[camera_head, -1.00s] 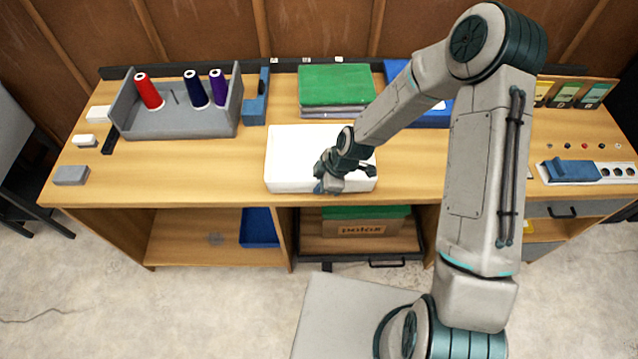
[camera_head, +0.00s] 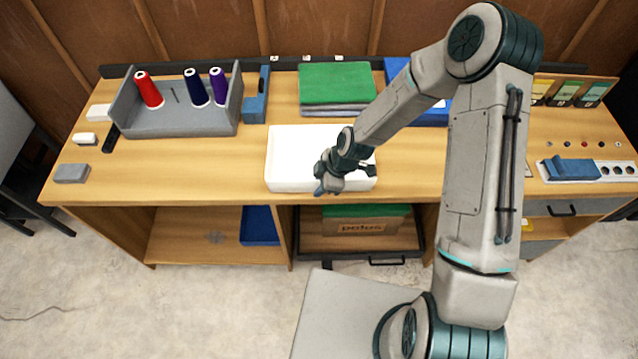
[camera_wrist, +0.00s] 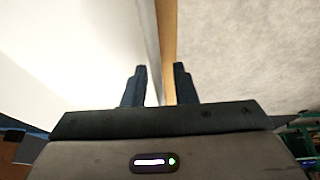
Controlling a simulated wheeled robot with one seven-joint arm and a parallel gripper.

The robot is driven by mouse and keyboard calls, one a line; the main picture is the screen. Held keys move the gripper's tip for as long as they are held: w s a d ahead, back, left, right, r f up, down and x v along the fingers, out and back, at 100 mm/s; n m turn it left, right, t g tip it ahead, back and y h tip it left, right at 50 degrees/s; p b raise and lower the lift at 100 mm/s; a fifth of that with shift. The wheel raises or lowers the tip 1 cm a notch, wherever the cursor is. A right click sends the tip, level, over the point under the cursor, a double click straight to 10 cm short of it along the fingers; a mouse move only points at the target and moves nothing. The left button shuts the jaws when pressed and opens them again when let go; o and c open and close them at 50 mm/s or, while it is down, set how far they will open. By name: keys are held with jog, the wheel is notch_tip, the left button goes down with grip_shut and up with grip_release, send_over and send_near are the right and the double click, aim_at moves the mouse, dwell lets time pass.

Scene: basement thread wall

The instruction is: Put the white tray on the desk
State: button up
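The white tray (camera_head: 295,160) lies on the desk (camera_head: 215,178), near the middle of its front edge. It also shows in the wrist view as a large pale surface on the left (camera_wrist: 65,50). My gripper (camera_head: 345,184) is at the tray's front edge, right of its middle, and hides part of it. In the wrist view my gripper (camera_wrist: 160,88) has its two dark fingers apart. The tray's grey side and a strip of desk edge show between them. I cannot tell whether either finger touches the tray.
A grey holder (camera_head: 185,122) with red, navy and purple thread cones stands at the back left. Green folded cloth (camera_head: 336,84) lies behind the tray. A blue item (camera_head: 428,118) is partly behind my arm.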

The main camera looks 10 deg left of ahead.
jog(key=b+v, duration=0.1)
jog(key=v, duration=1.1)
jog(key=shift+b, duration=0.4)
jog(key=shift+r, duration=0.1)
jog(key=s+d+r+m+t+h, duration=0.2)
jog(key=s+d+r+m+h, duration=0.2)
jog(key=d+r+m, duration=0.85)
jog(key=s+d+r+m+t, duration=0.2)
jog(key=s+d+r+m, duration=0.6)
jog(key=s, duration=0.2)
jog(key=shift+d+r+h, duration=0.3)
jog(key=shift+d+r, duration=0.05)
jog(key=shift+d, duration=0.05)
jog(key=shift+a, duration=0.1)
